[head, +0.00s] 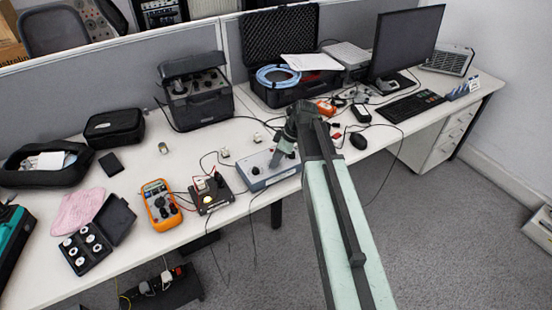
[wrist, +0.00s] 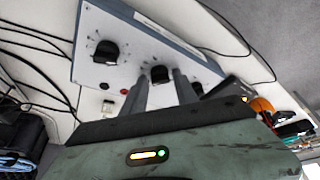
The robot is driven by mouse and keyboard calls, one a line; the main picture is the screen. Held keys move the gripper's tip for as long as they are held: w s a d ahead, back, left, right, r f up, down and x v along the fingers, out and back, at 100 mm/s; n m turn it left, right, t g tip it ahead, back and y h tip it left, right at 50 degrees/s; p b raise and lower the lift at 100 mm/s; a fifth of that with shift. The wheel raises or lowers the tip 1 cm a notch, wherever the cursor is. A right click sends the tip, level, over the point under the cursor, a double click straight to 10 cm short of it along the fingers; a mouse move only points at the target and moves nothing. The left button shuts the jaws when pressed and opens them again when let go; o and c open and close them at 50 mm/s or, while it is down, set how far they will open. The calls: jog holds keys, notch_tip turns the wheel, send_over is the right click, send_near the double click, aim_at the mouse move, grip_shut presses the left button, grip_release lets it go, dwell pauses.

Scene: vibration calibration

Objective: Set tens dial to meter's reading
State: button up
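A grey decade box (head: 256,176) sits near the table's front edge, and its pale panel also fills the upper wrist view (wrist: 90,72). In the wrist view the panel carries a black dial (wrist: 106,52) on the left, a middle dial (wrist: 160,74), and another dark knob (wrist: 197,88) partly behind a finger. The labels are too small to read. My gripper (wrist: 160,84) is open, its two fingertips apart on either side of the middle dial; I cannot tell whether they touch it. In the head view my gripper (head: 282,156) reaches down over the box. The orange multimeter (head: 161,205) has an unreadable display.
A small dark instrument with wires (head: 210,192) stands between the multimeter and the box. An open black case (head: 290,88), a monitor (head: 408,40) and a mouse (head: 358,140) lie behind and to the right. Cables run around the box.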

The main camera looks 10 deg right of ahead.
jog(key=shift+o, duration=0.3)
jog(key=p+v, duration=0.7)
jog(key=shift+r, duration=0.35)
jog(key=shift+s+d, duration=0.1)
